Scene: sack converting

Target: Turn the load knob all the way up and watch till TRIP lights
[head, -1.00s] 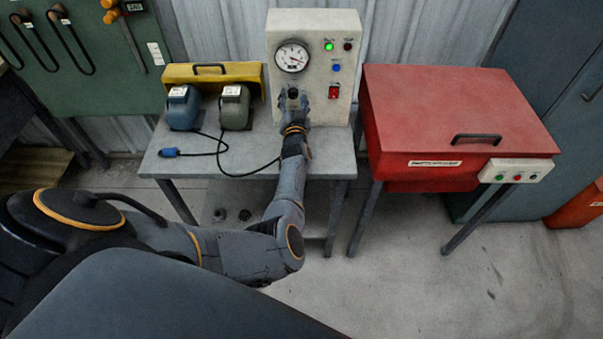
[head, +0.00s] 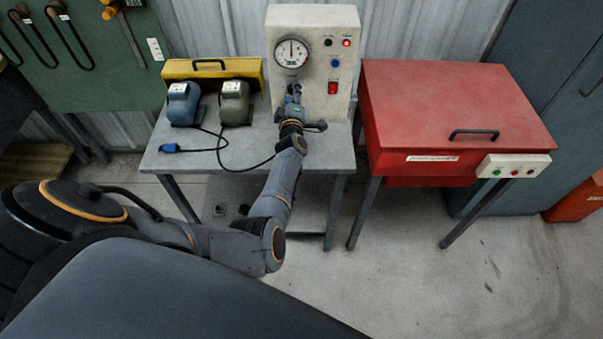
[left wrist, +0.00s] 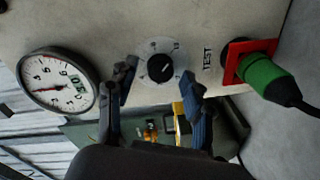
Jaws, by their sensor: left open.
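The load knob (left wrist: 160,68) is a black knob on a silver round dial plate, seen in the left wrist view. It is on the pale test panel (head: 313,20). My left gripper (left wrist: 157,88) is open, with one finger to each side of the knob and a gap to it. In the head view my left gripper (head: 293,100) is in front of the panel and covers the knob. The red lamp (head: 347,43) at the panel's top right is lit; the green lamp (head: 328,42) beside it is dark. The gauge (head: 292,53) needle points about straight up. My right gripper is out of view.
A red rocker switch (head: 333,88) and a blue button (head: 336,62) sit right of the gauge. A green plug (left wrist: 262,75) is in a red socket near the knob. Two motors stand on the bench (head: 255,152). A red cabinet (head: 450,100) stands to the right.

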